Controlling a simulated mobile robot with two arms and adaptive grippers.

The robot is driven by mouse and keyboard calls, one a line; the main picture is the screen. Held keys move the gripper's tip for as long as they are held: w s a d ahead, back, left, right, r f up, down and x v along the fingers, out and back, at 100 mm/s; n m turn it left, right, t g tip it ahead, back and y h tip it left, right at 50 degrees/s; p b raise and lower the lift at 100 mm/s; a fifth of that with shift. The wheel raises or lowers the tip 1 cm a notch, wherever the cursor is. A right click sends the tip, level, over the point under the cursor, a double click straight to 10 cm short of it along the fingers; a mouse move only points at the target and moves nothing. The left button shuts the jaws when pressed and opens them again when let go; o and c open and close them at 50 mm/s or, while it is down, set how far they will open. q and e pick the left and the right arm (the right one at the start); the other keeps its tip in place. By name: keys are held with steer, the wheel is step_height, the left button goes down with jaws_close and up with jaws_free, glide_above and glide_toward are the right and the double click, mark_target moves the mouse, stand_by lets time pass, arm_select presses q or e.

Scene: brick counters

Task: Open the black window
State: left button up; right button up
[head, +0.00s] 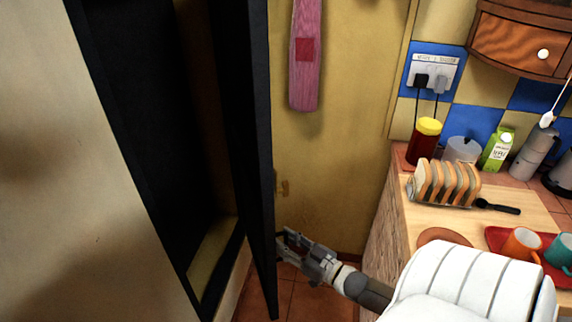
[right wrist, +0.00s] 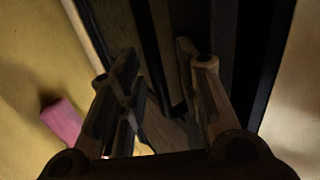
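The black window (head: 248,120) stands at the left of the head view. Its dark panel juts out from the wall at an angle, with a gap between it and the black frame (head: 125,120) to the left. My right gripper (head: 284,240) is just right of the panel's lower part, close to its edge; I cannot tell whether it touches. In the right wrist view the two fingers (right wrist: 155,75) are spread apart, with dark panel surfaces (right wrist: 160,50) beyond and between them. Nothing is clearly held. My left gripper is not in view.
A wooden counter (head: 540,215) on the right holds a toast rack (head: 443,184), jars, a carton and mugs. A pink board (head: 304,60) hangs on the yellow wall (head: 345,130) behind. Tiled floor (head: 310,298) shows below my right gripper.

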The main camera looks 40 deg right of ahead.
steer(key=s+d, duration=0.1)
steer(key=s, duration=1)
steer(key=shift+s+d, duration=0.3)
steer(key=shift+s, duration=0.1)
steer(key=shift+c, duration=0.5)
